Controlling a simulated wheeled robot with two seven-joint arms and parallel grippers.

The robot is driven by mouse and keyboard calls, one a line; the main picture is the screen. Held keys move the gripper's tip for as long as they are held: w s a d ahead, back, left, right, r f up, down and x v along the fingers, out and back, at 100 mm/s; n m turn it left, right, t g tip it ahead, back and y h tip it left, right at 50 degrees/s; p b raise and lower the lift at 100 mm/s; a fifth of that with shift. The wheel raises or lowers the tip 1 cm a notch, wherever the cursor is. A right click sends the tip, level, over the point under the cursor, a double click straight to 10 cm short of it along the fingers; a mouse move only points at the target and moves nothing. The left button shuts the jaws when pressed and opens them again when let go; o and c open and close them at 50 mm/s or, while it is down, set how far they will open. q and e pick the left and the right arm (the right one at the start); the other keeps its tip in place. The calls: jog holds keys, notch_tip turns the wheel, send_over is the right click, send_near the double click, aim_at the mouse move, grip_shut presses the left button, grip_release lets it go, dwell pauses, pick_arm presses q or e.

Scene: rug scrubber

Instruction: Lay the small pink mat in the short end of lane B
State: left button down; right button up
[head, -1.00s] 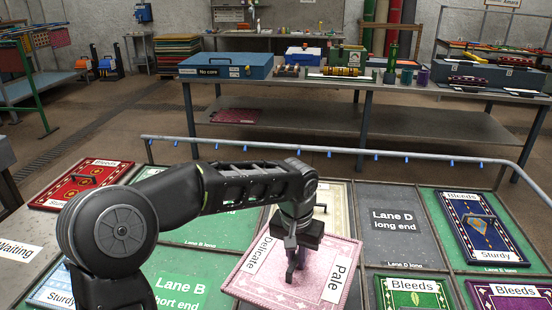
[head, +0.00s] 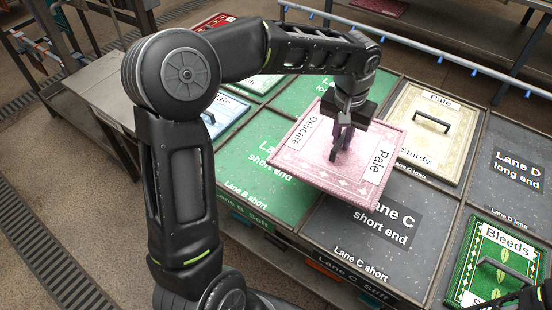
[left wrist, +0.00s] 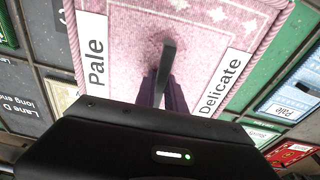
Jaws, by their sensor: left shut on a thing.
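The small pink mat (head: 316,165), labelled Pale and Delicate, hangs in my left gripper (head: 341,150), which is shut on its dark handle. The mat is held above the lanes, tilted in the head view, over the border of lane B and lane C. It also fills the upper middle of the left wrist view (left wrist: 200,35), with the handle between the fingers. The lane B short end (head: 262,172) is a green compartment, bare where it shows; the mat and arm hide part of it. A dark shape at the lower right edge may be my right arm; its fingers cannot be made out.
The lane C short end (head: 350,240) is grey and bare where visible. A cream mat (head: 430,130) lies behind it. A green Bleeds mat (head: 490,262) lies at right. A pale blue mat (head: 226,108) lies left of lane B. A blue-nozzled rail (head: 450,65) runs behind.

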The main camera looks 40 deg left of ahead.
aim_at(313, 136)
pick_arm(q)
jog(key=a+n, duration=0.2)
jog(key=a+f+n+b, duration=0.1)
jog(key=a+n, duration=0.1)
jog(key=a, duration=0.1)
jog(key=s+a+n, duration=0.1)
jog(key=a+n, duration=0.1)
jog(key=n, duration=0.1)
jog(key=shift+a+f+g+y, duration=0.15)
jog(key=shift+g+y, duration=0.15)
jog(key=shift+y, duration=0.1)
jog(key=s+a+n+b, duration=0.1)
jog(key=s+a+n, duration=0.2)
jog(key=a+n, duration=0.6)
jog(key=shift+n+g+b, duration=0.3)
jog(key=shift+n+g, duration=0.1)
jog(key=shift+n, duration=0.2)
jog(key=shift+f, duration=3.05)
